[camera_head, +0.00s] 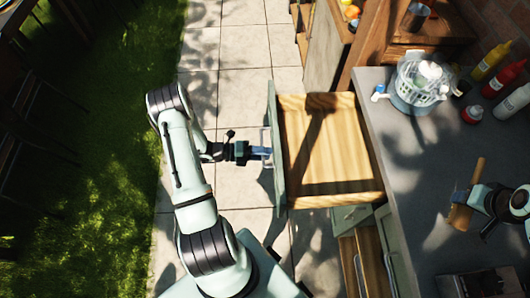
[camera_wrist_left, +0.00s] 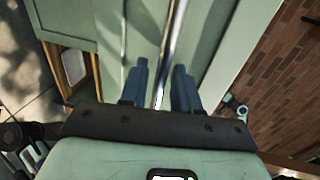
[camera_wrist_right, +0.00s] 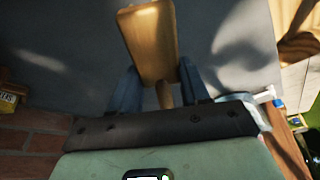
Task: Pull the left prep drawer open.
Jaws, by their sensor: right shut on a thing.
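The prep drawer is pulled far out from the counter; its empty wooden box (camera_head: 335,180) lies behind a green front panel (camera_head: 278,185). In the left wrist view the metal bar handle (camera_wrist_left: 172,45) runs between the two blue fingers of my left gripper (camera_wrist_left: 162,85), with visible gaps beside it. In the head view the left gripper (camera_head: 265,153) is at the outer face of the drawer front. My right gripper (camera_wrist_right: 160,85) is shut on the thin handle of a wooden tool (camera_wrist_right: 148,40), which is over the grey counter at the right.
The grey counter (camera_head: 405,165) carries a basket-like container (camera_head: 421,80) and several sauce bottles (camera_head: 490,62). A lower wooden compartment (camera_head: 360,265) stands open below the drawer. Paving (camera_head: 235,100) left of the drawer front is clear, with grass beyond.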

